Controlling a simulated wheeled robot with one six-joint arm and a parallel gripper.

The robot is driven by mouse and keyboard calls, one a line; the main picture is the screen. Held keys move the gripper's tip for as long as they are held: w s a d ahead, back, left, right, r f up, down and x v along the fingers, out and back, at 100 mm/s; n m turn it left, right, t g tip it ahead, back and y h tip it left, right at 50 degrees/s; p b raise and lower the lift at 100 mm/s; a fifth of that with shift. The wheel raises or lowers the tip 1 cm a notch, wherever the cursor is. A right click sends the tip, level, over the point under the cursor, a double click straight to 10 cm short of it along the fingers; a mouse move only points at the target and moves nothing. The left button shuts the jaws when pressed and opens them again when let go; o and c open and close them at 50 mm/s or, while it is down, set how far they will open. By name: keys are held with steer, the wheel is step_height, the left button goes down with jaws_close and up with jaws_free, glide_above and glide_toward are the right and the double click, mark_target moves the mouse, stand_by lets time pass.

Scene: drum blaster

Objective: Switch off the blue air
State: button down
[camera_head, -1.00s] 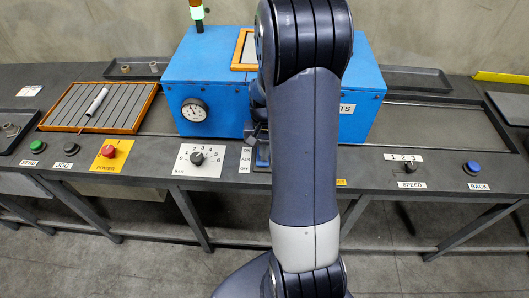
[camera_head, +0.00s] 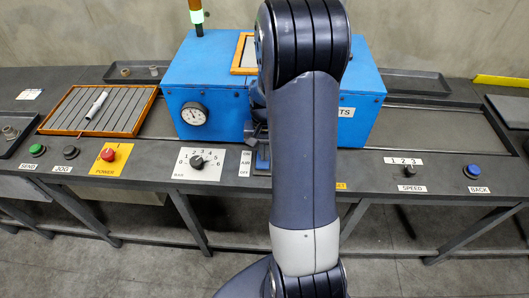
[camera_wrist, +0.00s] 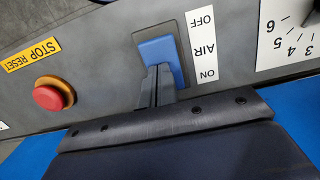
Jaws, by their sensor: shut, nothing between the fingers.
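The blue air switch (camera_wrist: 165,55) is a rocker in a dark frame on the sloped grey panel. Its white label (camera_wrist: 206,47) reads ON, AIR, OFF. In the wrist view the ON end is nearer my gripper and the OFF end is farther. My gripper (camera_wrist: 160,70) is shut and empty, its fingertips over the ON-end part of the switch. I cannot tell whether they touch it. Part of the rocker is hidden behind the fingers. In the head view the switch (camera_head: 263,158) is partly visible below my gripper (camera_head: 257,138), beside my arm.
A red stop reset button (camera_wrist: 53,94) is left of the switch in the wrist view. A numbered dial (camera_head: 197,161) and a red power button (camera_head: 110,152) are left of the switch in the head view. The blue blaster cabinet (camera_head: 215,75) stands close behind.

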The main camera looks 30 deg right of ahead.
step_height(320, 180, up, 11)
steer(key=shift+w+d, duration=0.2)
steer(key=shift+w, duration=0.1)
stand_by(0.4)
